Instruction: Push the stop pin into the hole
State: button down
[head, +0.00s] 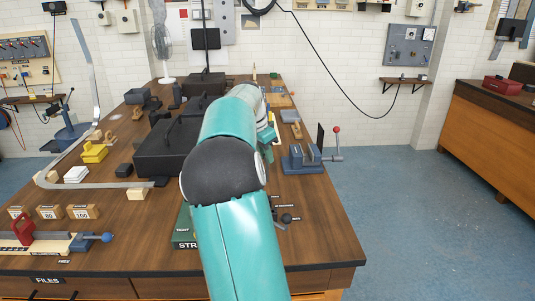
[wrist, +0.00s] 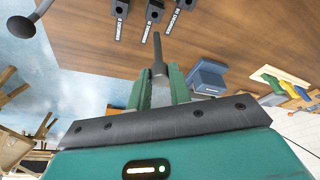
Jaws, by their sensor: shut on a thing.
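In the wrist view my gripper (wrist: 160,76) has its two green fingers shut on a slim dark pin (wrist: 157,48), which looks like the stop pin. The pin sticks out past the fingertips and narrows toward its tip. The wooden bench top (wrist: 225,30) lies beyond it. I cannot tell whether the tip touches anything. In the head view my teal arm reaches over the bench and hides most of the gripper, and the pin does not show there.
Several dark labelled blocks (wrist: 153,12) stand at the top of the wrist view, with a ball-ended lever (wrist: 22,27) at left. In the head view a blue vise (head: 304,158) is right of my arm, black cases (head: 165,150) are left, and a green box (head: 184,229) is close beside it.

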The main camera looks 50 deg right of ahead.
jog(key=shift+a+f, duration=0.1)
jog(key=shift+f, duration=0.1)
jog(key=shift+w+f, duration=0.1)
jog(key=shift+f, duration=2.55)
jog(key=shift+f, duration=2)
jog(key=c, duration=1.2)
grip_release()
jog(key=v, duration=1.3)
jog(key=shift+a+r, duration=0.15)
jog(key=shift+r, duration=0.15)
